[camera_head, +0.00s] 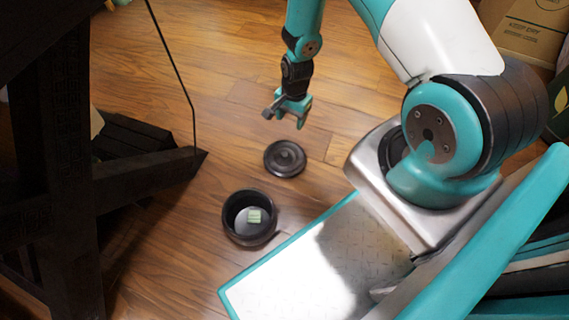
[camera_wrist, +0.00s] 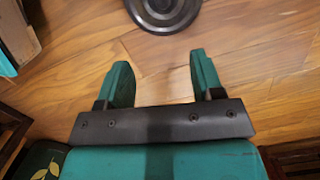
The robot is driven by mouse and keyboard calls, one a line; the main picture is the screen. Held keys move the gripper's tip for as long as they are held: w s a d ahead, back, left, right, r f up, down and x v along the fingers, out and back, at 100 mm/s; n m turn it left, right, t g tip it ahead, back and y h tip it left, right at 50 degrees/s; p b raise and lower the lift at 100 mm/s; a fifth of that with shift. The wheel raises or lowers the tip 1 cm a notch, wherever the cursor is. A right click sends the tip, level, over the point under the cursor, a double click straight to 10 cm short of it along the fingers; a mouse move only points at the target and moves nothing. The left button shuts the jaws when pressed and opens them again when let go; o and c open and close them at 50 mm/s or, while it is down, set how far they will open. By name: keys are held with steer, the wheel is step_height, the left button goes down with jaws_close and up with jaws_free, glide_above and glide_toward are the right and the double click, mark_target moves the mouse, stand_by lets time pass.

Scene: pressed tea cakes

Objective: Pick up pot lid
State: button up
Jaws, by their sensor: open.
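The pot lid (camera_head: 285,158) is a dark round disc with a raised knob, lying flat on the wooden floor. In the wrist view the lid (camera_wrist: 163,12) shows at the top edge, partly cut off, ahead of my fingertips. My gripper (camera_head: 287,119) is open and empty, above and just beyond the lid in the head view. In the wrist view my gripper (camera_wrist: 160,70) has its two teal fingers apart, with bare floor between them.
Black furniture (camera_head: 60,150) with a thin frame stands at the left. Cardboard boxes (camera_head: 522,30) are at the upper right. My base lies right of the pot.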

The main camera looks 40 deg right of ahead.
steer(key=b, duration=0.7)
glide_above(285, 153)
steer(key=d, duration=0.1)
steer(key=f, duration=1.2)
steer(key=shift+s, duration=0.2)
steer(key=f+b, duration=0.2)
steer(key=a+f+b, duration=0.1)
steer(key=f+b, duration=0.1)
steer(key=f, duration=0.1)
steer(key=shift+w+f+b, duration=0.2)
steer(key=shift+f+b, duration=0.05)
steer(key=shift+b, duration=0.1)
steer(key=shift+a+r, duration=0.1)
jaws_close()
steer(key=shift+r, duration=0.1)
